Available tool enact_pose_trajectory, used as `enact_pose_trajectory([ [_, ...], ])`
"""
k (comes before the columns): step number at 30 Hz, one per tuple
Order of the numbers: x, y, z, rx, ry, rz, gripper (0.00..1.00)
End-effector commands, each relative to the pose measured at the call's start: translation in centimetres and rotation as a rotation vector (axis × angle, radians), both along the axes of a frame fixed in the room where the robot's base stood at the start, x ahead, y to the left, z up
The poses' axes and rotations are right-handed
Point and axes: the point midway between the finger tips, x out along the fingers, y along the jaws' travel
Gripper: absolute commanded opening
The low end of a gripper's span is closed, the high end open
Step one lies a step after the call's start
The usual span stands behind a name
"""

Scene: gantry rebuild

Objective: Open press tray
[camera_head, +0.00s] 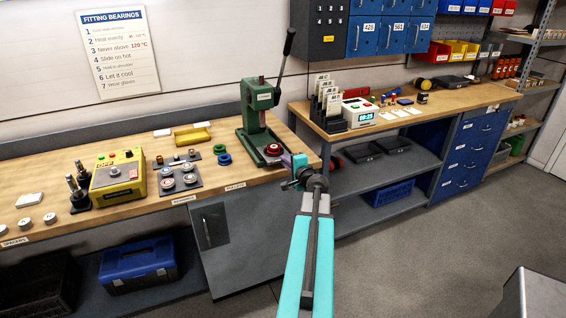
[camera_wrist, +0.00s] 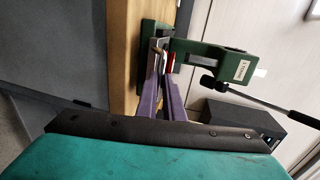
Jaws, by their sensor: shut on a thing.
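The green arbor press (camera_head: 253,130) stands on the right end of the left bench, with its dark lever raised. It shows sideways in the wrist view (camera_wrist: 215,62). A red round part (camera_head: 273,149) sits at the front of its base. The press tray (camera_wrist: 157,44) appears as a small grey piece at the press base, partly hidden by my fingers. My gripper (camera_wrist: 164,74), with purple fingers, reaches the front of the press and is shut on the tray's front. The exact grip is hard to see. In the head view my wrist (camera_head: 313,180) hides part of it.
A yellow heater (camera_head: 118,180), a grey tray of bearings (camera_head: 180,180) and blue and green rings (camera_head: 224,159) lie left of the press. A right bench (camera_head: 440,103) holds a white timer box (camera_head: 359,112).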

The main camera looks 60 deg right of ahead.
Motion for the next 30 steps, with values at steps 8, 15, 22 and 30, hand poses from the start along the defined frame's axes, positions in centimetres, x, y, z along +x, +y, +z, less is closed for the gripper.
enact_pose_trajectory([
  [8, -0.19, -0.25, 0.11, -0.002, 0.000, -0.008, 0.00],
  [15, -0.05, -0.10, 0.07, -0.001, 0.000, -0.004, 0.26],
  [22, 0.00, 0.01, 0.04, 0.000, 0.000, -0.001, 0.26],
  [30, -0.84, 0.62, 0.18, -0.001, 0.001, -0.002, 0.26],
])
